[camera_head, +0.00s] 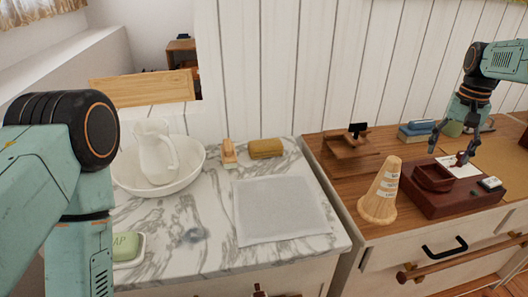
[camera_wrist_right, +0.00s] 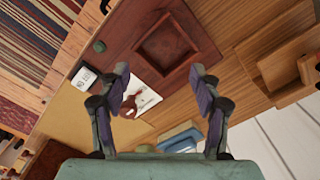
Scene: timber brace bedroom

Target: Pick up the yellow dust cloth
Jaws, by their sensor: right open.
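A folded mustard-yellow piece (camera_head: 266,148), which looks like the yellow dust cloth, lies at the back edge of the marble top (camera_head: 215,223). My right gripper (camera_head: 448,153) is far to its right, above the wooden desk, open and empty. In the right wrist view its two fingers (camera_wrist_right: 160,85) are spread apart, with a small reddish-brown object (camera_wrist_right: 140,100) on white paper below and between them. The yellow cloth cannot be made out in the right wrist view. My left arm comes in at the left, but its gripper is out of the picture.
A white basin (camera_head: 188,180) with a pitcher (camera_head: 154,155), a wooden brush (camera_head: 228,153) and a pale flat cloth (camera_head: 280,208) are on the marble. A wooden cone (camera_head: 380,195), a dark red box (camera_head: 445,204) and blue books (camera_head: 416,131) stand on the desk.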

